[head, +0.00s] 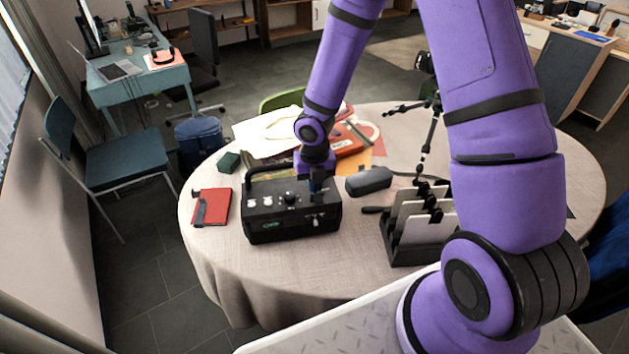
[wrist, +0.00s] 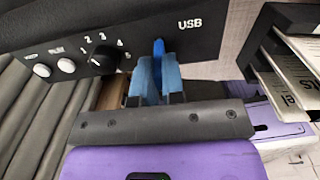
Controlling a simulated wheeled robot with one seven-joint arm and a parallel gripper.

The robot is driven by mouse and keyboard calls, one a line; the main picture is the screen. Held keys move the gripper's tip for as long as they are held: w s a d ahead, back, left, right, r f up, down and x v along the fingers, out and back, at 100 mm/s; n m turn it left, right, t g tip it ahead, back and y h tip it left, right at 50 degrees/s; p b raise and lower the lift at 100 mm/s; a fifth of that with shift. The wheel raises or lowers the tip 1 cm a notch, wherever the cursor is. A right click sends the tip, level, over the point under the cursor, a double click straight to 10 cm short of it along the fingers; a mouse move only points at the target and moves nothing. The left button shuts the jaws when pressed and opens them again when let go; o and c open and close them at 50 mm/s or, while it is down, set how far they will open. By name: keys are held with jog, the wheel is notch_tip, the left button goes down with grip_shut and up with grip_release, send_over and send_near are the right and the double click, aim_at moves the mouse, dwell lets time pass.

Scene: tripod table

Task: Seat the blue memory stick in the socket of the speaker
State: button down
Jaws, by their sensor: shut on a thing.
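The speaker (head: 270,228) is a black box with a carry handle, standing on the round table. Its panel with knobs, buttons and a "USB" label also fills the top of the wrist view (wrist: 115,22). My gripper (head: 318,180) is at the speaker's right part, reaching down from behind. In the wrist view my gripper (wrist: 157,82) is shut on the blue memory stick (wrist: 158,52), which points up at the panel just left of the "USB" label. The socket is hidden behind the stick and fingers. I cannot tell whether the stick's tip is inside it.
On the table (head: 350,250), a black rack (head: 420,250) with upright plates stands right of the speaker. A dark case (head: 368,181) lies between them. A red notebook (head: 211,207) lies left. Papers (head: 270,132) lie behind, and a black tripod (head: 429,135) stands at the back right.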

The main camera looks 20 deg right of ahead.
jog(key=shift+f, duration=0.75)
jog(key=c, duration=1.1)
grip_release()
jog(key=shift+c, duration=0.2)
notch_tip(320, 180, up, 11)
jog(key=shift+f, duration=0.1)
